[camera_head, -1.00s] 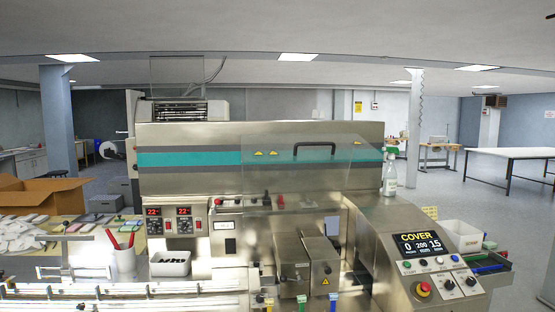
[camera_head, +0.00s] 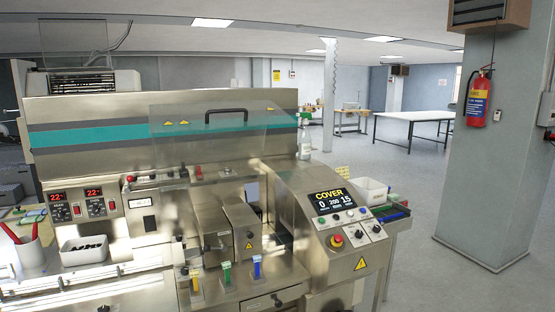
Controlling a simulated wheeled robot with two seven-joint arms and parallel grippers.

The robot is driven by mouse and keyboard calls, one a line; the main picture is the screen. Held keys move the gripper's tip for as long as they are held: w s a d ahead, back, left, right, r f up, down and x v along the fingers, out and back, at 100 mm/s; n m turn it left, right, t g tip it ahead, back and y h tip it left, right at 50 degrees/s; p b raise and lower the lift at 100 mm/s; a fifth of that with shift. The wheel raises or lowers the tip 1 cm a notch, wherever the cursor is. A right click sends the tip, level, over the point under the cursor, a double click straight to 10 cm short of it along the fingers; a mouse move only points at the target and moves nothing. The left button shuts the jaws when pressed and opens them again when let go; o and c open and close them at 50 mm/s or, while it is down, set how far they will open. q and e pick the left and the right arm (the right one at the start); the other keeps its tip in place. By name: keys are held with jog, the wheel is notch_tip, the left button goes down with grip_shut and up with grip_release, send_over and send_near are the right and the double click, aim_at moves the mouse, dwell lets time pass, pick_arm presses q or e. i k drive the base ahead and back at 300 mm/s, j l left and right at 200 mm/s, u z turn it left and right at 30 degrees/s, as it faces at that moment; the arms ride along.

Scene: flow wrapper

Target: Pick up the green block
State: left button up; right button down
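A small green piece (camera_head: 226,272) stands at the front of the flow wrapper (camera_head: 70,175), between a yellow piece (camera_head: 196,281) and a blue piece (camera_head: 257,266). I cannot tell whether it is a loose block or a fixed part of the machine. A low tray with green and blue edges (camera_head: 395,213) sits right of the control panel; its contents are too small to make out. Small greenish items (camera_head: 32,218) also lie at the far left. Neither of my grippers is in view.
The control panel (camera_head: 334,203) with its red stop button slopes at the machine's right. A white bin (camera_head: 370,190) stands behind it. A pillar with a fire extinguisher (camera_head: 478,98) rises at the right. Open floor lies between the machine and the pillar. A cup (camera_head: 30,256) holds red pens.

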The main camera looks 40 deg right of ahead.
aim_at(227, 283)
jog(key=i+l+z, duration=0.15)
jog(key=l, duration=0.3)
jog(key=l+z, duration=0.1)
jog(key=l, duration=0.3)
jog(key=i+l+z, duration=0.15)
jog(key=l, duration=0.25)
jog(key=i+l+z, duration=0.15)
jog(key=l, duration=0.25)
jog(key=i+l+z, duration=0.1)
jog(key=l, duration=0.3)
jog(key=i+l+z, duration=0.3)
jog(key=i+l, duration=0.15)
jog(key=l, duration=0.25)
jog(key=k+j+u, duration=0.2)
jog(key=u, duration=0.15)
jog(key=k+j+u, duration=0.1)
jog(key=j+u, duration=0.25)
jog(key=k+j+u, duration=0.1)
jog(key=j+u, duration=0.2)
